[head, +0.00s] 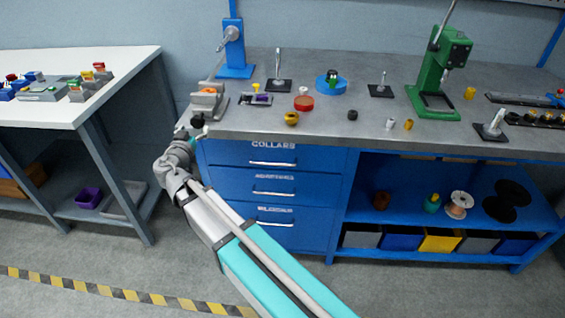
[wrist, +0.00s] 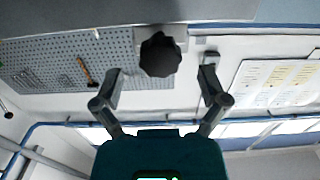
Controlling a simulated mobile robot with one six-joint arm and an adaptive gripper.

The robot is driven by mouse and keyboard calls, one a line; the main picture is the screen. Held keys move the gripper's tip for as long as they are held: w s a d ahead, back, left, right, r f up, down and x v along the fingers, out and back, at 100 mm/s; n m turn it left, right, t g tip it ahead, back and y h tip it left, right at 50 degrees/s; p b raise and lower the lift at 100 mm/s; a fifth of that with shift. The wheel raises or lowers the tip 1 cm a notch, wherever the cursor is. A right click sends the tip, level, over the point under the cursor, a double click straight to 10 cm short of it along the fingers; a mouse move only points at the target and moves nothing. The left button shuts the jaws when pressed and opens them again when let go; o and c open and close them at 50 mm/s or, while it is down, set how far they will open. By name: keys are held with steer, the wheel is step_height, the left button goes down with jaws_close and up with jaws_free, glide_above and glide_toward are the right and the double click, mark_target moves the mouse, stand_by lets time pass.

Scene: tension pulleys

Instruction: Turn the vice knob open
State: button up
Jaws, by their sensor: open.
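The vice (head: 207,100) is a grey block with an orange-brown part, at the front left corner of the grey workbench. Its knob (wrist: 161,55) is dark, round and lobed, in the upper middle of the wrist view. A grey block shows behind the knob. My gripper (wrist: 160,74) is open, with one finger to each side of the knob and a gap on both sides. Nothing is held. In the head view my gripper (head: 196,127) is at the bench's front left edge, just below the vice. The knob is hard to make out there.
The workbench (head: 330,125) carries a blue press (head: 234,50), a red dish (head: 303,103), a blue round holder (head: 331,84) and a green press (head: 440,75). Blue drawers (head: 270,185) are below the vice. A white table (head: 110,65) stands left, across a gap.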

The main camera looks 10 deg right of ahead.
steer(key=v, duration=1)
steer(key=d+f+g+h+p, duration=0.15)
steer(key=d+g+p, duration=0.45)
steer(key=d, duration=0.7)
steer(key=s+d+n+g+y+p, duration=0.2)
steer(key=s+d+g+y+p, duration=0.2)
steer(key=s+d+g+p, duration=0.5)
steer(key=d, duration=0.4)
steer(key=shift+d+f, duration=0.15)
steer(key=shift+f, duration=0.2)
steer(key=shift+s, duration=0.1)
steer(key=shift+s, duration=0.1)
steer(key=c, duration=0.3)
steer(key=shift+s+d+f+n+g+y, duration=0.25)
steer(key=shift+s+d+g+y, duration=0.1)
steer(key=shift+s+y, duration=0.25)
steer(key=shift+s+d+f+n+g+y, duration=0.25)
steer(key=shift+s+g+y, duration=0.1)
steer(key=shift+s+y, duration=0.2)
steer(key=shift+c, duration=0.2)
steer(key=shift+s+d+n+g+y, duration=0.1)
steer(key=shift+s+n+g+y, duration=0.2)
steer(key=shift+s+n+y, duration=0.35)
